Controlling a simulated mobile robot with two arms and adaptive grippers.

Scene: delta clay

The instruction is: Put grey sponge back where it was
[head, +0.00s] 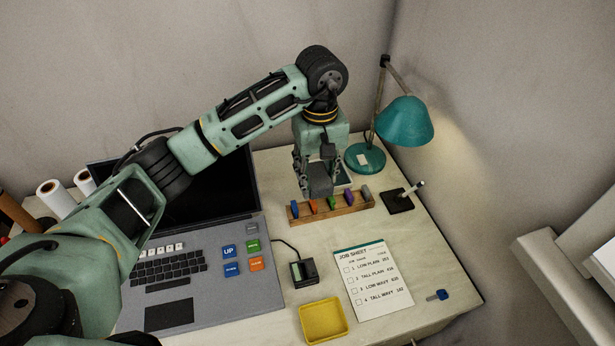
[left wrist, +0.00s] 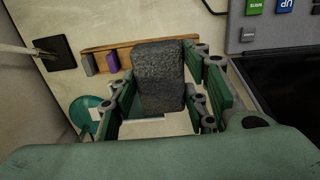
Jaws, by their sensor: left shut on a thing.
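The grey sponge (head: 319,184) is a dark, rough block held between the fingers of my left gripper (head: 318,178). In the left wrist view the sponge (left wrist: 160,76) fills the space between the green-padded fingers (left wrist: 163,100). In the head view it shows just behind the left part of a wooden rack (head: 340,211) that holds several coloured pieces. In the left wrist view it covers part of the rack (left wrist: 97,51). A pale pad (head: 346,179) shows partly behind the gripper. I cannot tell whether the sponge touches anything below. My right gripper is out of view.
A teal lamp (head: 405,120) stands behind the rack, and a dark holder (head: 398,203) stands to its right. A laptop-like console (head: 200,275) fills the left. In front are a small black device (head: 303,271), a job sheet (head: 373,284) and a yellow tray (head: 323,321).

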